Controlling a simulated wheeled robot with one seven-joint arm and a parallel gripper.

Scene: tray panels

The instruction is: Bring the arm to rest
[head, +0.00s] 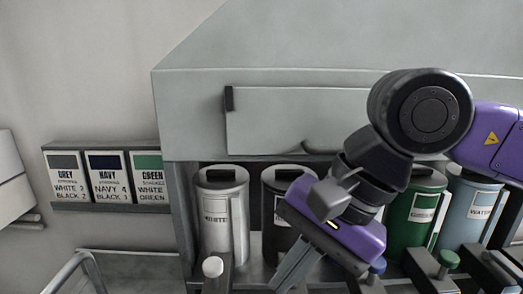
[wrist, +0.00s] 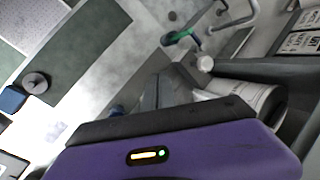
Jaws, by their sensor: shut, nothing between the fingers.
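My arm reaches in from the right of the head view, dark grey and purple. My gripper (head: 292,272) hangs below its purple housing, in front of the row of canisters, with its fingers pointing down and left. In the wrist view my gripper (wrist: 160,92) shows as dark fingers beyond the purple housing. The fingers are shut and nothing shows between them. The lowest part of the fingers runs close to the bottom edge of the head view.
A white canister (head: 221,220), a black canister (head: 278,190), a green canister (head: 408,220) and a WATER canister (head: 470,205) stand under a grey hood (head: 285,115). Label cards (head: 108,177) hang at left. Knobbed valves, one white-topped (head: 212,267), stand in front.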

